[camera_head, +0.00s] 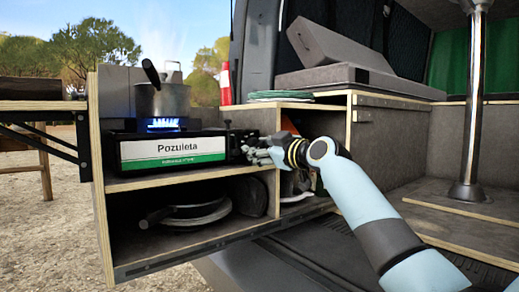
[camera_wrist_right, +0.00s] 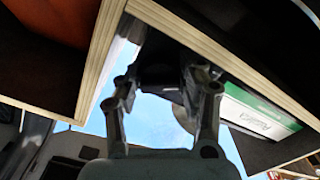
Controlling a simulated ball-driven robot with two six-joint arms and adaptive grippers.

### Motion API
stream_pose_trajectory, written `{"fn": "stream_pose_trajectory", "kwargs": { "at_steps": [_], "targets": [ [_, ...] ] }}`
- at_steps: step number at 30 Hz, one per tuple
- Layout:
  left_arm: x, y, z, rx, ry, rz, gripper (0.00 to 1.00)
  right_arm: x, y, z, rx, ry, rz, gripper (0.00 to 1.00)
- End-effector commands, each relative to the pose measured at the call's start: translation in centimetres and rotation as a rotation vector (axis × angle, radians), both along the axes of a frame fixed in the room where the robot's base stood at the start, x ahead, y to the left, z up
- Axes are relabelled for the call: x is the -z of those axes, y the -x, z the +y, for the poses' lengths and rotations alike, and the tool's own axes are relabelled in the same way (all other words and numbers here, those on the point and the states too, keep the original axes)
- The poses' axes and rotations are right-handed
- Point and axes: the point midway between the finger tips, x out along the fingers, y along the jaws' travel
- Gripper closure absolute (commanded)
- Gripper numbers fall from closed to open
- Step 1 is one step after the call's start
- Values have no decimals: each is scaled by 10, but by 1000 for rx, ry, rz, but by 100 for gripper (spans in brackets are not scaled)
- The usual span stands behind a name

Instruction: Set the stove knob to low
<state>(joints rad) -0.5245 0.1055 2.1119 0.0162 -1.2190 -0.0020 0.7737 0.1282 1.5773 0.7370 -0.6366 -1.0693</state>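The camping stove (camera_head: 172,148) stands on the shelf of a wooden cabinet, with a white and green label on its front and blue flame (camera_head: 163,124) burning under a pot. My right gripper (camera_head: 254,154) is at the stove's right end, beside the dark control area, and hides the knob, so its setting cannot be read. In the right wrist view the two fingers (camera_wrist_right: 162,84) stand apart, with a dark shape between their tips; I cannot tell whether they touch it. The stove's label (camera_wrist_right: 258,112) shows at the right there. My left gripper is not in view.
A grey pot (camera_head: 162,101) with a raised black handle sits on the burner. Cabinet boards lie close below and right of my gripper. Dark cookware (camera_head: 186,214) is on the lower shelf. Green plates (camera_head: 280,95) lie on the top; a metal post (camera_head: 474,100) stands right.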

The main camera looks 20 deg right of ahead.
Motion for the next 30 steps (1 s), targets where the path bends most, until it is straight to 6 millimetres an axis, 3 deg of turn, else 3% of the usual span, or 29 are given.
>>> {"fn": "stream_pose_trajectory", "kwargs": {
  "at_steps": [14,24,30],
  "targets": [
    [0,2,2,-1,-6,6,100,-2,0,0,0,-88,32,93],
    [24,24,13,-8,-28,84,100,-3,1,1,-1,-352,127,93],
    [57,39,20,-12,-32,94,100,-3,1,2,-1,-532,193,93]
  ]
}}
